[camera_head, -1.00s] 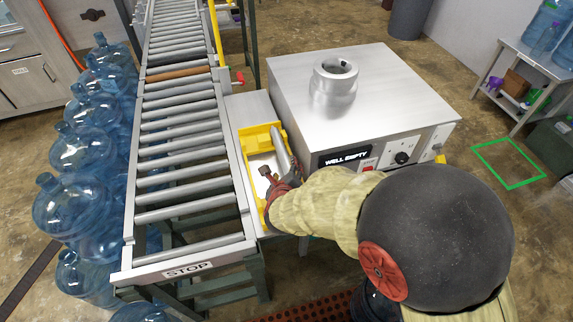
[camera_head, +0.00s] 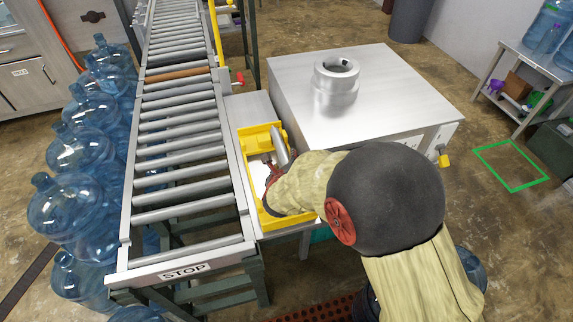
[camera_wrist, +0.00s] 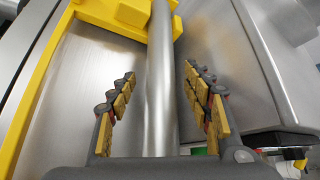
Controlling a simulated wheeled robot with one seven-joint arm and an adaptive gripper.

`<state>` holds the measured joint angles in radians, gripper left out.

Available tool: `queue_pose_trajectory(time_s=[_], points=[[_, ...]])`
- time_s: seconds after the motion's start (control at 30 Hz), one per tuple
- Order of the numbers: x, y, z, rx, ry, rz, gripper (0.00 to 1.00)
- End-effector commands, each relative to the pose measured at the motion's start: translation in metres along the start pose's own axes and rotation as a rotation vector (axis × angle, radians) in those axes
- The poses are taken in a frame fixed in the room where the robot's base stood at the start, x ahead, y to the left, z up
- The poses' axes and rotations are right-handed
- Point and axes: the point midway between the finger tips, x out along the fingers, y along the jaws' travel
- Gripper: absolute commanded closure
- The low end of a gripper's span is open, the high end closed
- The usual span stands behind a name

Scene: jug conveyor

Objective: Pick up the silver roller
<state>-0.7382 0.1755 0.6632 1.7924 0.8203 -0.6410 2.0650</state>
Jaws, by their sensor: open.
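The silver roller (camera_wrist: 160,85) is a smooth metal cylinder. In the wrist view it runs lengthwise between the two open fingers of my gripper (camera_wrist: 155,95), with a gap on both sides. In the head view the roller (camera_head: 279,147) leans in the yellow tray (camera_head: 257,142) beside the conveyor. My gripper (camera_head: 270,172) is over the tray at the roller's near end, partly hidden by my own arm. The roller's near end is hidden behind the gripper in the wrist view.
The roller conveyor (camera_head: 180,160) with its STOP sign stands left of the tray. A steel machine (camera_head: 390,85) with a round collar stands close on the right. Blue water jugs (camera_head: 75,150) are piled left of the conveyor. Open floor (camera_head: 480,120) lies right of the machine.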

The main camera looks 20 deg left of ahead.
Motion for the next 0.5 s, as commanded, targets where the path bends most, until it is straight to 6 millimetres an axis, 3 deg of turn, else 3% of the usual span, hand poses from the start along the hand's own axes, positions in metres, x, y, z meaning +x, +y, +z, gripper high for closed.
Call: queue_pose_trajectory(time_s=[0.5], points=[[-0.0004, 0.0, -0.0002, 0.0, 0.001, 0.0, 0.75]])
